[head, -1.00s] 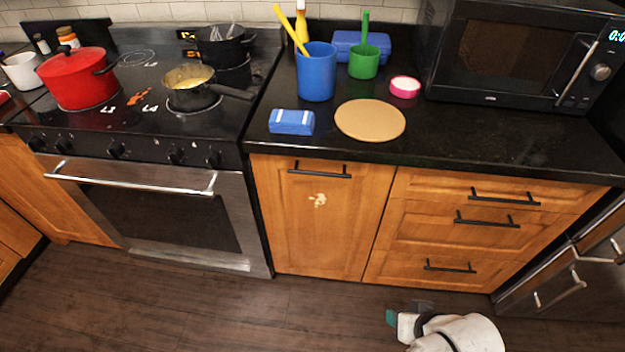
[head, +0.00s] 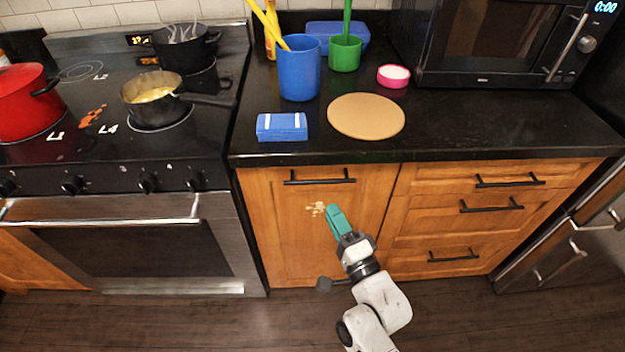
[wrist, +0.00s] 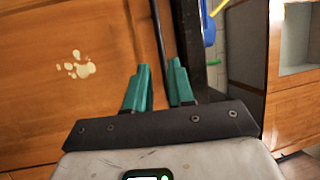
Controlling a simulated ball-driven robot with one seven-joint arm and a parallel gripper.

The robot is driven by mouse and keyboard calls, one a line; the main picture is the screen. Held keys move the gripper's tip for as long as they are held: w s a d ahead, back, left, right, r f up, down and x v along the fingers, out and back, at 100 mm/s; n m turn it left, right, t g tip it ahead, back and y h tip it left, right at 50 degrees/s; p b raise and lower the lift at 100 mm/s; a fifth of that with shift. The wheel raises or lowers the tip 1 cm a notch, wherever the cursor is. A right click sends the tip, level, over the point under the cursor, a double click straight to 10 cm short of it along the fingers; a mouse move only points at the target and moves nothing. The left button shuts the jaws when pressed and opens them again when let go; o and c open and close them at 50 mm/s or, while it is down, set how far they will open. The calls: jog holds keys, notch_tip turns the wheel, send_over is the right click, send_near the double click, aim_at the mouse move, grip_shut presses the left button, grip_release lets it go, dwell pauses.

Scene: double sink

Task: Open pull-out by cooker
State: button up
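The pull-out (head: 290,230) beside the cooker (head: 110,210) is a shut wooden front with a dark horizontal bar handle (head: 320,178) near its top. A pale splotch (head: 318,208) marks the front. My gripper (head: 334,209), with teal fingers, is in front of the panel, a little below the handle and right of the splotch. In the wrist view, my gripper (wrist: 159,80) is open, its fingers apart. A dark bar, apparently the handle (wrist: 157,30), runs toward the gap between them. Nothing is visibly gripped; I cannot tell the remaining distance.
Drawers (head: 470,220) with dark handles stand right of the pull-out. The black counter (head: 200,135) overhangs above, holding a blue cup (head: 299,75), a blue box (head: 282,127), a round board (head: 366,116) and a microwave (head: 500,45). The floor in front is clear.

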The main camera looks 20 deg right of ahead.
aim_at(316, 181)
jog(key=x, duration=1)
jog(key=shift+p, duration=0.3)
grip_shut()
